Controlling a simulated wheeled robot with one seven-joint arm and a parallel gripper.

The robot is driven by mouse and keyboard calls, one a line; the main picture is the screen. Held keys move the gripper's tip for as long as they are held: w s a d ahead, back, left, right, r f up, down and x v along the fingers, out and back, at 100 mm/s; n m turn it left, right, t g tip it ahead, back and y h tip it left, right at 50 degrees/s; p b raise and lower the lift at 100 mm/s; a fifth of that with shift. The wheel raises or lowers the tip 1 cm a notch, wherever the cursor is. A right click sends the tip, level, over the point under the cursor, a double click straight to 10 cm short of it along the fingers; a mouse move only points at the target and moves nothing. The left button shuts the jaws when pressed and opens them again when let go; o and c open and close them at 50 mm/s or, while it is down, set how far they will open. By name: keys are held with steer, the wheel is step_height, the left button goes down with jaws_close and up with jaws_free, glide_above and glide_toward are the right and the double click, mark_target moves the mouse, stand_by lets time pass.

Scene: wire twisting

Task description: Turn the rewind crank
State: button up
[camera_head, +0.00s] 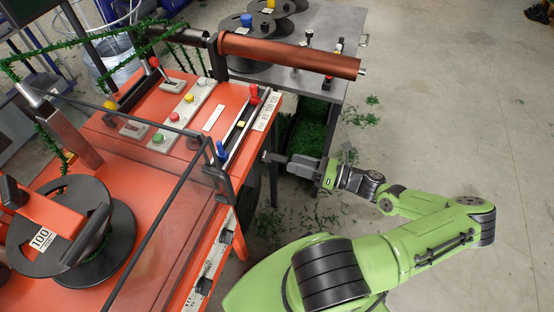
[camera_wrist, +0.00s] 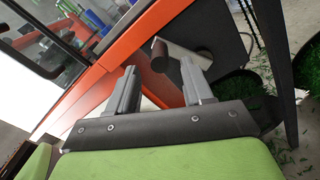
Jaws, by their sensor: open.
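The rewind crank appears to be the dark round grip (camera_wrist: 159,60) on a light grey bar in the wrist view, beside the orange machine. My gripper (camera_wrist: 160,70) is open, with its two fingers apart. The grip shows between and just beyond the fingertips, close to the right finger; I cannot tell if they touch. In the head view my gripper (camera_head: 283,160) reaches to the right side of the orange machine (camera_head: 120,195), and the crank cannot be clearly told apart from the fingers there.
A grey table (camera_head: 315,25) with black spools stands behind the machine. A copper-coloured roller (camera_head: 290,54) sticks out over it. A black bar handle (camera_head: 220,184) is at the machine's near corner. Green clippings (camera_head: 292,222) lie on the floor.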

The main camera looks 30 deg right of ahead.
mark_target(267, 155)
steer(key=b+x, duration=0.1)
steer(key=x, duration=0.5)
steer(key=shift+w+a, duration=0.25)
steer(key=shift+w, duration=0.1)
jaws_close()
